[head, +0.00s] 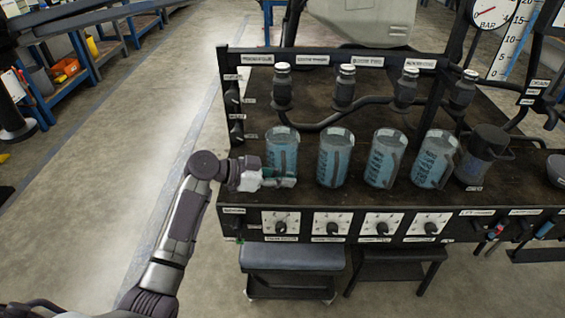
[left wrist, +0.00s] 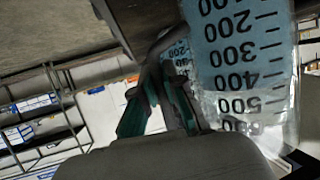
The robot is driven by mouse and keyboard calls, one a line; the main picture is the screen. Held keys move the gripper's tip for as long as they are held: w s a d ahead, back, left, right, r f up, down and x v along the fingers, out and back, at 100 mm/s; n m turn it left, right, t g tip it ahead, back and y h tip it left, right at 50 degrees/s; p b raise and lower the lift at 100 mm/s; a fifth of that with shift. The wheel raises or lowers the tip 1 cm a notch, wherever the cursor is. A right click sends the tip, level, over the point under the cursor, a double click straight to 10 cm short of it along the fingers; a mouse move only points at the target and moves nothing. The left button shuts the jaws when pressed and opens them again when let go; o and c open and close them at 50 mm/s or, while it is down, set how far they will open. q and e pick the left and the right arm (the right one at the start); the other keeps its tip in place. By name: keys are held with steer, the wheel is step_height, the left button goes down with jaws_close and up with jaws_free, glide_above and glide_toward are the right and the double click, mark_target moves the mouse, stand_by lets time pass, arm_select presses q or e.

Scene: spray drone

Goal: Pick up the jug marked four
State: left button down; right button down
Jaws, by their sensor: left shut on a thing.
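Several clear measuring jugs with blue liquid stand in a row on the dark bench. The leftmost jug (head: 282,148) is beside my left gripper (head: 280,179). In the left wrist view, that jug (left wrist: 240,65) shows large black scale numbers and is tilted in the picture. My left gripper's green fingers (left wrist: 160,100) are shut on the jug, seemingly at its handle. The other jugs (head: 334,157), (head: 385,158) and (head: 435,160) stand apart to the right. I cannot read which jug is marked four. My right gripper is not in view.
Capped bottles (head: 345,88) on pipes stand behind the jugs. A dark lidded container (head: 481,157) is right of the row. Dials (head: 332,226) line the bench front. A black post frame (head: 227,100) edges the left side. The floor at left is clear.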

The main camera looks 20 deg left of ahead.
mark_target(284, 167)
arm_select(q)
steer(key=shift+r, duration=0.25)
